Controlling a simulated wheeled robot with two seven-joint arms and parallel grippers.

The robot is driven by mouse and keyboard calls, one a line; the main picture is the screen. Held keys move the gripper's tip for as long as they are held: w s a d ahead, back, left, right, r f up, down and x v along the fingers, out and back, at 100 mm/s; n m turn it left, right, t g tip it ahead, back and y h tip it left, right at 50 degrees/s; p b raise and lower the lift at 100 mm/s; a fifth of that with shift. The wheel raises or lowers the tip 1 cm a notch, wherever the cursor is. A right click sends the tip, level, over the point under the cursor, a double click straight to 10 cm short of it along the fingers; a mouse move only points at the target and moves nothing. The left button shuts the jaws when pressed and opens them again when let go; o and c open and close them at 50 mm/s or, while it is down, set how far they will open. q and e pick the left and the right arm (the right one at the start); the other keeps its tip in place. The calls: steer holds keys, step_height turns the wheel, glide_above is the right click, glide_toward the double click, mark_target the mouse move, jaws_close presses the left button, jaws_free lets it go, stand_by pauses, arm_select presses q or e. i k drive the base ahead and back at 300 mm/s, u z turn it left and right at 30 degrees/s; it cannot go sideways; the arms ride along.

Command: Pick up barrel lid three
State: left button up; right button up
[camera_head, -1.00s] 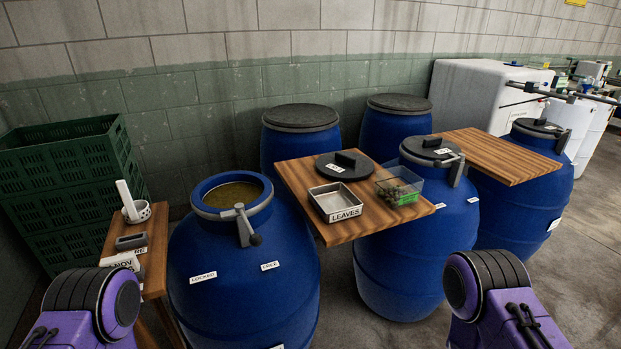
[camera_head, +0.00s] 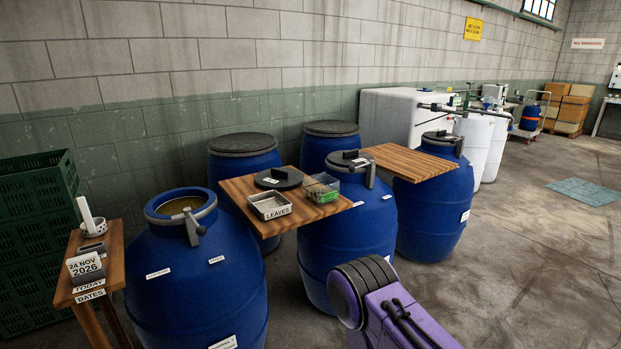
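A round dark lid with a raised block handle and a small white label (camera_head: 278,179) lies on a wooden board between the barrels. A similar lid (camera_head: 345,157) sits on the blue barrel to its right, and another dark lid (camera_head: 439,136) tops the barrel farther right. The label numbers are too small to read, so I cannot tell which lid is three. The front-left blue barrel (camera_head: 200,280) is open on top, with brownish contents and a clamp ring. A purple link of my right arm shows at the bottom; neither gripper is in view.
A small table with a date block (camera_head: 85,268) stands left, beside green crates (camera_head: 40,215). Concrete floor (camera_head: 520,260) is clear at right.

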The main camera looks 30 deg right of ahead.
mark_target(274, 179)
steer(key=z, duration=0.7)
steer(key=i, duration=0.65)
steer(key=z, duration=0.55)
